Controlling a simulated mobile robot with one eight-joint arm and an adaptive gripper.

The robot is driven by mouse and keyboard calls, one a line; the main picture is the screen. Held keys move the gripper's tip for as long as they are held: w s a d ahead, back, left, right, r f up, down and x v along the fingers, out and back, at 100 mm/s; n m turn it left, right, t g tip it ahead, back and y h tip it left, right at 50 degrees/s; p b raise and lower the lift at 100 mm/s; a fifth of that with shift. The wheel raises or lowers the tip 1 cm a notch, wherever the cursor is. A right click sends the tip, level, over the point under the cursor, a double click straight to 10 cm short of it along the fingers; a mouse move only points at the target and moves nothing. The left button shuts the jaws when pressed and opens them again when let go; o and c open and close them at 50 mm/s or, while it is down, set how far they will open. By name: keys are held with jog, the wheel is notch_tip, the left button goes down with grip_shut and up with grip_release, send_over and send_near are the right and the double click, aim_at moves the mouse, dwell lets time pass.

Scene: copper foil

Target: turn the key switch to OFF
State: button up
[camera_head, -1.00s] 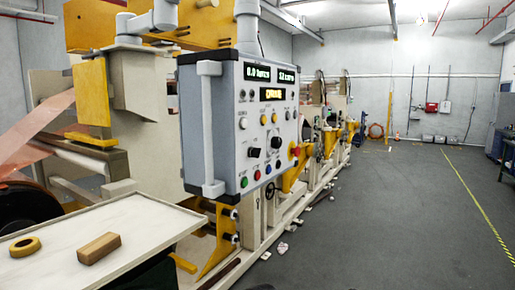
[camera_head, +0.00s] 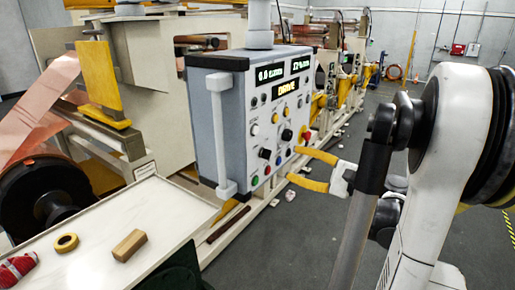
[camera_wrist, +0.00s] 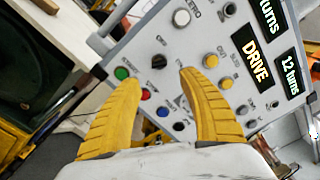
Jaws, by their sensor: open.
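The grey control box (camera_head: 235,120) carries the panel face, with a display reading DRIVE. Two black rotary knobs sit on the panel: one (camera_head: 264,153) above the row of coloured buttons, another (camera_head: 287,135) to its upper right. I cannot tell which control is the key switch; labels are too small. In the wrist view, one black knob (camera_wrist: 159,61) lies just beyond the gap between the fingertips. My gripper (camera_head: 297,165) is open, with yellow fingers pointing at the lower panel. It also shows in the wrist view (camera_wrist: 159,80), empty, apparently apart from the panel.
The coloured buttons, green (camera_wrist: 121,73), red (camera_wrist: 145,94) and blue (camera_wrist: 162,111), lie close to the fingers. A red mushroom button (camera_head: 306,136) is at the panel's right edge. A white table (camera_head: 95,255) holds a tape roll (camera_head: 65,243) and a wooden block (camera_head: 129,245).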

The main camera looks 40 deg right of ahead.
aim_at(268, 152)
jog(key=x, duration=0.9)
jog(key=shift+p, duration=0.35)
jog(key=shift+a, duration=0.1)
grip_shut()
